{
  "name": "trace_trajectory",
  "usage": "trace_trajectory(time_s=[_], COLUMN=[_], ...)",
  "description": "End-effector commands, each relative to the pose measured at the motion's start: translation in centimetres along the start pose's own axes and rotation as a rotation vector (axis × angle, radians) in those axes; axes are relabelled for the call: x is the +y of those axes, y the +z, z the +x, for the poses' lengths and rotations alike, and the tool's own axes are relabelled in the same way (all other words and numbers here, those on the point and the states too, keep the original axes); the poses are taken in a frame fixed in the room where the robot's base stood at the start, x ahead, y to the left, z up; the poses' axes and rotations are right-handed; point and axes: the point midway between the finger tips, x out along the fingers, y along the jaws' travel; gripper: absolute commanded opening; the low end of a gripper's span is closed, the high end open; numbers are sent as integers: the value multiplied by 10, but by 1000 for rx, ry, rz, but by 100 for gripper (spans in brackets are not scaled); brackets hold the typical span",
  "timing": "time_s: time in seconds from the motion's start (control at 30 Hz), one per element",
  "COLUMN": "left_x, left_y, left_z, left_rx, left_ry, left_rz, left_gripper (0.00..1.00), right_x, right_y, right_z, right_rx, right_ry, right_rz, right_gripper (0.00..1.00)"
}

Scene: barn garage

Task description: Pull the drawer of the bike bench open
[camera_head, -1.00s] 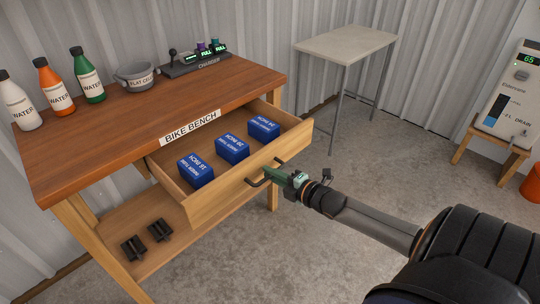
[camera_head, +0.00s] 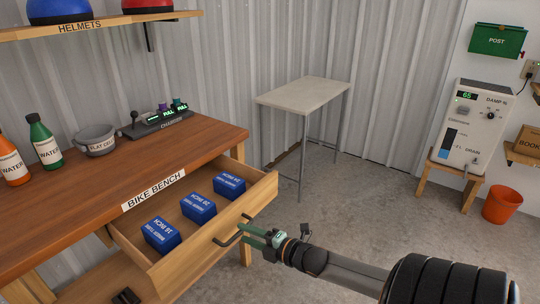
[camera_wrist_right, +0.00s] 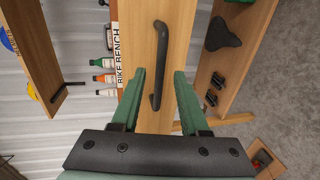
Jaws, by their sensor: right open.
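The bike bench (camera_head: 130,180) has a brown wooden top and a front label. Its drawer (camera_head: 225,230) stands pulled out, with blue boxes visible inside. The dark bar handle (camera_head: 228,240) is on the drawer front. My right gripper (camera_head: 250,233) is open at the handle. In the right wrist view, the handle (camera_wrist_right: 160,60) runs lengthwise on the wooden front, and its near end lies between the open green fingers (camera_wrist_right: 158,85). I cannot tell whether they touch it. My left gripper is not in view.
A small grey table (camera_head: 305,93) stands behind the bench's right end. A damp meter unit on a stool (camera_head: 475,130) and an orange bucket (camera_head: 502,204) are at right. The floor between is clear.

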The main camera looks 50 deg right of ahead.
Motion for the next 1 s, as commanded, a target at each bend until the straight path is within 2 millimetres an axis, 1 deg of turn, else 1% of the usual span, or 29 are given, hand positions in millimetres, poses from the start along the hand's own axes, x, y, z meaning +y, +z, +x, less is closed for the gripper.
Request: trace_trajectory(time_s=[0.03,0.3,0.5,0.7,1.0], left_x=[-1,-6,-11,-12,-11], left_y=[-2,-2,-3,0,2], left_z=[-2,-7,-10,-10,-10], left_rx=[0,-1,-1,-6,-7], left_ry=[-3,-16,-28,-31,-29], left_rz=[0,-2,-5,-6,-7], left_gripper=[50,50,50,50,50], right_x=[0,0,0,0,0], right_y=[-1,0,0,0,0], right_z=[-10,-56,-82,-95,-96], right_rx=[1,0,-1,0,0], right_ry=[-4,-4,-1,0,1], right_rz=[1,2,3,0,0], right_gripper=[44,44,44,44,44])
